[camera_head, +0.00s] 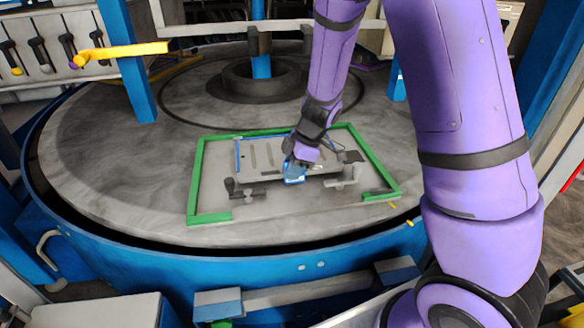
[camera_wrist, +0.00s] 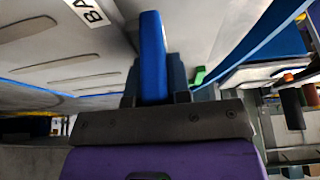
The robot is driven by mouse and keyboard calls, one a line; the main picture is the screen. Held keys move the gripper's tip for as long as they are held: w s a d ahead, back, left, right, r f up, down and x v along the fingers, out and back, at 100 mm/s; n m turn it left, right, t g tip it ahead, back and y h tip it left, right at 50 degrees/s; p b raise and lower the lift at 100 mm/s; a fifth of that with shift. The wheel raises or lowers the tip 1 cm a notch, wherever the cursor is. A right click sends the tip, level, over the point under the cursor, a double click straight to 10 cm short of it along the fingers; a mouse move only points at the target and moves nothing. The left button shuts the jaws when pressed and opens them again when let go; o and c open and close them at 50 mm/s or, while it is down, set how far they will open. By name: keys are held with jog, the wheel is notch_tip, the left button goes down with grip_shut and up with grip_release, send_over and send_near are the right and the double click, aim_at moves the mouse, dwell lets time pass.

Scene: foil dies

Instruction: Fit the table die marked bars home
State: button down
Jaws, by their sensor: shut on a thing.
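The table die (camera_head: 262,157) is a grey plate with bar-shaped slots. It lies over the bed inside a green frame (camera_head: 192,190) on the round table. My gripper (camera_head: 298,166) reaches down to the die's front edge and is shut on its blue handle (camera_head: 293,179). In the wrist view the handle (camera_wrist: 152,50) stands between my two dark fingers (camera_wrist: 154,85), and the die's slotted face (camera_wrist: 75,50) with a label starting "BA" (camera_wrist: 88,10) is at the left. A blue strip (camera_head: 237,155) runs along its left side. I cannot tell whether the die touches the bed.
A dark clamp (camera_head: 243,189) stands at the die's front left and a grey one (camera_head: 343,178) at its front right. A blue post (camera_head: 127,60) with a yellow bar (camera_head: 120,52) stands at the left. A round hub (camera_head: 262,78) rises behind. The table's left side is clear.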

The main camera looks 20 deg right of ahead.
jog(key=shift+f, duration=1.35)
jog(key=c, duration=1)
grip_release()
jog(key=shift+f, duration=0.1)
jog(key=v, duration=1.1)
